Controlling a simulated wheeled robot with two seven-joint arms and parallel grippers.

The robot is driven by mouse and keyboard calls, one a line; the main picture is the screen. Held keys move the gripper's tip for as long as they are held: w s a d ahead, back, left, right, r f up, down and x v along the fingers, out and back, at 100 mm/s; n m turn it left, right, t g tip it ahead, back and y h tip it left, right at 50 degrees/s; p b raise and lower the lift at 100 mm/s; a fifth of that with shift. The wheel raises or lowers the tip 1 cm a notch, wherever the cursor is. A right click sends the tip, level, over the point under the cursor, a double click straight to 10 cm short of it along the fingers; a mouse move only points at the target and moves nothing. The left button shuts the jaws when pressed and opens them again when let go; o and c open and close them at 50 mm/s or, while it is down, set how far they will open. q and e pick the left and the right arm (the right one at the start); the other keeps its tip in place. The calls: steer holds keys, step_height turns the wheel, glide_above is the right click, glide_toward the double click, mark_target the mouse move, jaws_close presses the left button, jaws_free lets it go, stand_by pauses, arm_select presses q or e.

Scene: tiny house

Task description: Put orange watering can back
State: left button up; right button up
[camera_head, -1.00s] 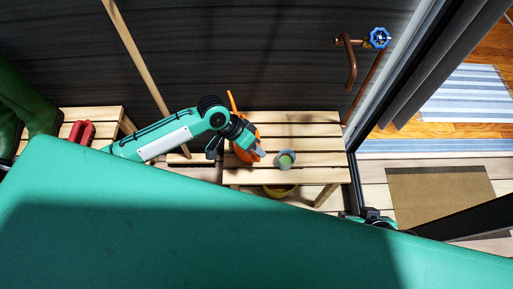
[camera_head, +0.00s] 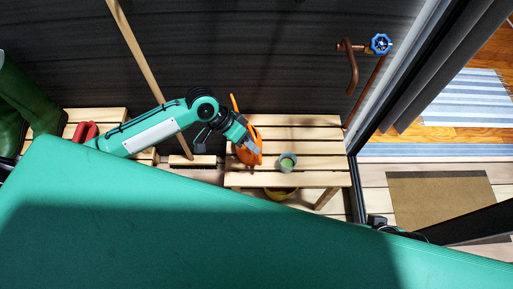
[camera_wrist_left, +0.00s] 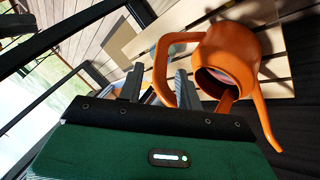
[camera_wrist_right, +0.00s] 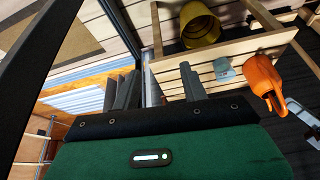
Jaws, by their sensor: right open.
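The orange watering can (camera_head: 249,154) stands on the slatted wooden bench (camera_head: 315,132), with its spout toward the back wall. My left gripper (camera_head: 252,144) is at the can. In the left wrist view the can (camera_wrist_left: 228,50) is close, and its handle (camera_wrist_left: 160,72) passes between the two spread fingers (camera_wrist_left: 157,88). I cannot tell whether a finger touches it. My right gripper (camera_wrist_right: 157,88) is open and empty, away from the can; the can also shows in the right wrist view (camera_wrist_right: 262,78).
A small grey-green cup (camera_head: 287,162) stands on the bench right of the can. A yellow pot (camera_head: 279,193) is below the bench. Green boots (camera_head: 15,100) and a red object (camera_head: 86,131) are at left. A wooden pole (camera_head: 138,55) leans behind my left arm. A door frame borders the right.

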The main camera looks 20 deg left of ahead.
arm_select(q)
steer(key=v, duration=0.7)
steer(key=s+d+f+t, duration=0.2)
steer(key=s+d+f, duration=0.2)
steer(key=s+d, duration=0.1)
steer(key=s+a+f+n+t+y, duration=0.1)
steer(key=s+a+f+n+y, duration=0.2)
steer(key=s+a+y, duration=0.3)
steer(key=s+a+n, duration=0.1)
steer(key=s+a, duration=0.1)
steer(key=s, duration=0.1)
steer(key=shift+s+n+p, duration=0.3)
steer(key=shift+s+p, duration=0.1)
arm_select(e)
steer(key=shift+w+d+f+g, duration=0.1)
steer(key=shift+f+g, duration=0.2)
steer(key=shift+f, duration=0.55)
arm_select(q)
steer(key=shift+a+f, duration=0.1)
arm_select(e)
steer(key=shift+f, duration=0.1)
